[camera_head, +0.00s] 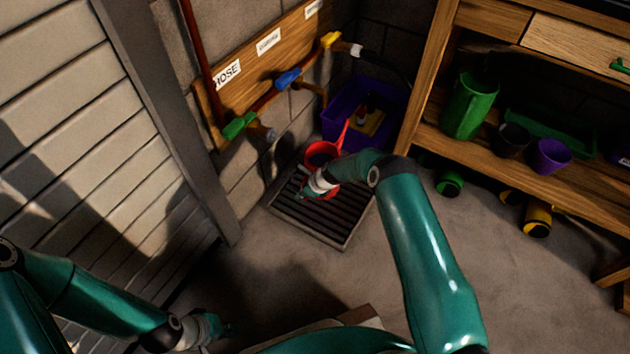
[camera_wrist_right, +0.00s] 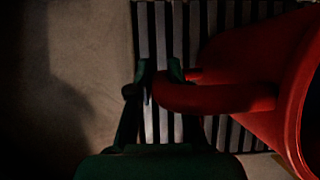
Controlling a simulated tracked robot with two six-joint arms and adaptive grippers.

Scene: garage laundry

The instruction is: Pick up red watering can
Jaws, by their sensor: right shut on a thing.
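The red watering can (camera_head: 320,153) stands on or just above the dark slatted floor grate, its spout pointing up to the right. My right gripper (camera_head: 304,194) is at the can's near side, partly hiding it. In the right wrist view the can (camera_wrist_right: 285,100) fills the right side, and its handle reaches between the fingers of my right gripper (camera_wrist_right: 160,75), which is shut on it. I cannot tell whether the can touches the grate. My left gripper (camera_head: 222,328) is low in the head view, away from the can; its fingers are too dark to read.
The floor grate (camera_head: 345,232) lies beside the wall with coloured taps (camera_head: 288,78). A purple tub (camera_head: 345,92) is behind the can. A wooden shelf (camera_head: 430,135) at right holds a green jug (camera_head: 470,105) and pots (camera_head: 550,155). Floor right of the grate is clear.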

